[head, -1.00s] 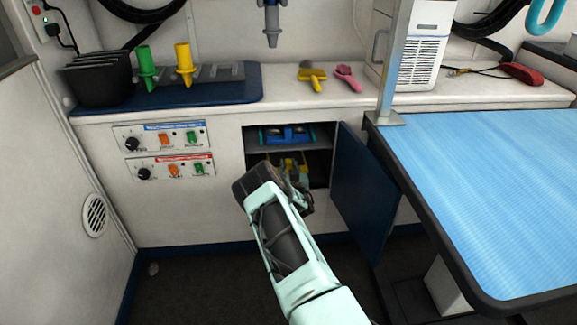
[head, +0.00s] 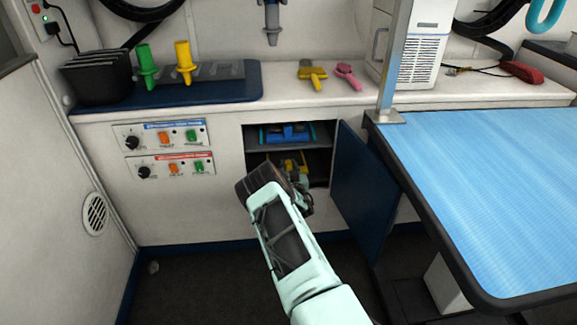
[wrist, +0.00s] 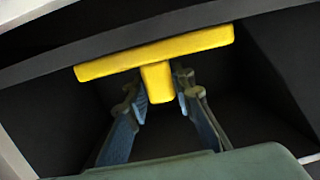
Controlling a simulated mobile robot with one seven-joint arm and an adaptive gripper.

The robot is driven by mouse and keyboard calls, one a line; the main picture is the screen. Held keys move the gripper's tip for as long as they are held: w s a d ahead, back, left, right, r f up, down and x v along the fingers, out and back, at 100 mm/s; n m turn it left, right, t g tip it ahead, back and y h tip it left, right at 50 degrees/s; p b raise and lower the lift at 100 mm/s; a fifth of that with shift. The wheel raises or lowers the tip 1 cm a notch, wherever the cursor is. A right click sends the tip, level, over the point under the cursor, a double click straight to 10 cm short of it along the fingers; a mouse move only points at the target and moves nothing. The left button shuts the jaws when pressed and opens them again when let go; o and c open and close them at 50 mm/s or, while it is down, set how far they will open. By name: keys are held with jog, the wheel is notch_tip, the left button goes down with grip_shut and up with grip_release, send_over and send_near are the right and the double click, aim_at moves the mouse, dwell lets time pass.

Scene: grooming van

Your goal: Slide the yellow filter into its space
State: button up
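The yellow filter (head: 291,164) is in the lower bay of the open cabinet, below the shelf; my gripper partly hides it in the head view. In the wrist view the yellow filter (wrist: 205,42) shows as a wide bar with a short handle pointing toward me. The bar sits just under the shelf edge and looks slightly tilted in the picture. My gripper (wrist: 160,88) has a finger on each side of the handle, close against it, and looks shut on it. The filter's far part is hidden. In the head view my gripper (head: 297,182) is at the cabinet opening.
A blue filter (head: 286,134) sits in the upper bay above the shelf (head: 262,147). The dark blue cabinet door (head: 362,190) stands open at right, beside the blue-topped table (head: 490,190). Dark room shows on both sides of the handle in the lower bay.

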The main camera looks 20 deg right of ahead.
jog(key=o, duration=0.5)
jog(key=shift+c, duration=0.2)
jog(key=shift+s, duration=0.1)
